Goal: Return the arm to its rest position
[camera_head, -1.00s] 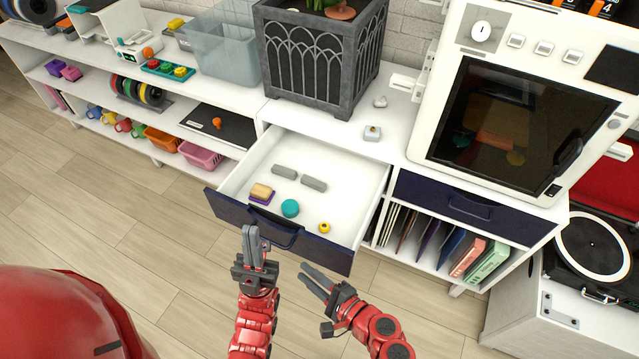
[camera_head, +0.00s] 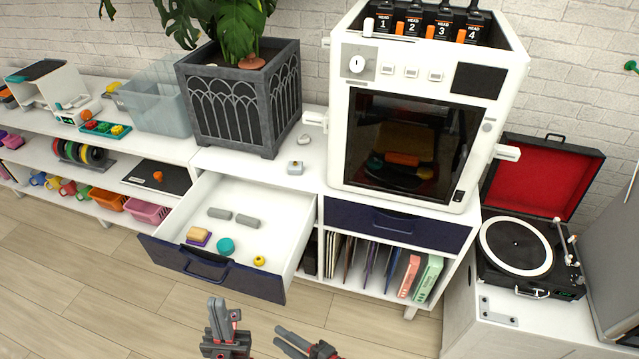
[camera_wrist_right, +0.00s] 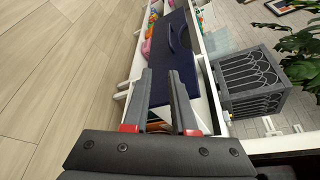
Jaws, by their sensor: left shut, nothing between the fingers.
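My left gripper (camera_head: 223,308) is at the bottom of the head view, in front of the open drawer. It is shut and empty. My right gripper (camera_head: 279,336) is just to its right, low in the head view, with its arm mostly cut off by the bottom edge. In the right wrist view its two fingers (camera_wrist_right: 160,100) stand apart with nothing between them, so it is open. Both grippers appear clear of the drawer front (camera_head: 212,268).
The open drawer (camera_head: 262,205) sticks out and holds grey bars, a turquoise round piece (camera_head: 225,246), a yellow ring (camera_head: 259,260) and a tan-and-purple block (camera_head: 199,236). A 3D printer (camera_head: 340,150), planter (camera_head: 235,100) and record player (camera_head: 515,245) stand behind. The wooden floor (camera_head: 90,290) is free.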

